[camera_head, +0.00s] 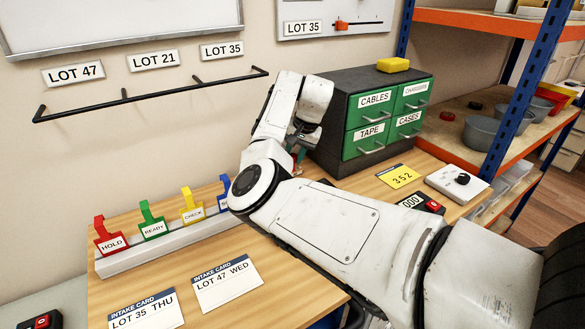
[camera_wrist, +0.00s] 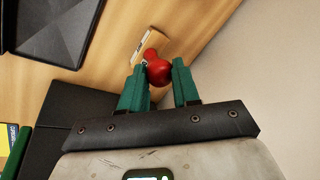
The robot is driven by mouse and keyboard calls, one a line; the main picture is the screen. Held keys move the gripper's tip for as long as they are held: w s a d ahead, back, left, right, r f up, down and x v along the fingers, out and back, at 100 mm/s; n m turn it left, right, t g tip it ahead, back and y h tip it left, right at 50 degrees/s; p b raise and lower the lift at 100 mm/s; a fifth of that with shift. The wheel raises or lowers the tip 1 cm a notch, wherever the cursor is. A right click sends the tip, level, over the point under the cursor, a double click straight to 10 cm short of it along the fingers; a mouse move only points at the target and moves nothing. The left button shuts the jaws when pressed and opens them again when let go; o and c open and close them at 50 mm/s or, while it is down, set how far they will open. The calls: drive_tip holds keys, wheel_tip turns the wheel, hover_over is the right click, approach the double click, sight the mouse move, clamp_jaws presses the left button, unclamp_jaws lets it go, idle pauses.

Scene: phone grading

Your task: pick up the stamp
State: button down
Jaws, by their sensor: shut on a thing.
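The stamp, with a round red handle (camera_wrist: 158,72) and a wooden base, shows in the wrist view. My gripper (camera_wrist: 160,65) has green fingers, one on each side of the red handle, and is shut on it. The base sticks out beyond the fingertips. I cannot tell whether the base touches the table or is a little above it. In the head view my gripper is mostly hidden behind my own arm, in front of the dark cabinet's left side, and the stamp is not clearly seen there.
A dark drawer cabinet (camera_head: 338,98) with green drawers stands right of my gripper, a yellow block (camera_head: 393,65) on top. A rack of coloured tags (camera_head: 150,247) and intake cards (camera_head: 227,286) lie at left. A black tray (camera_wrist: 45,28) shows in the wrist view. The wall is close behind.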

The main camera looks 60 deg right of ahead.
sight(294, 155)
drive_tip(key=shift+r, duration=0.45)
wheel_tip(294, 155, up, 2)
drive_tip(key=shift+r+b, duration=0.1)
drive_tip(key=shift+b, duration=0.3)
drive_tip(key=s+a+r+p, duration=0.1)
drive_tip(key=s+a+r, duration=0.7)
drive_tip(key=s+r, duration=0.2)
drive_tip(key=shift+s+a, duration=0.3)
drive_tip(key=shift+s, duration=0.25)
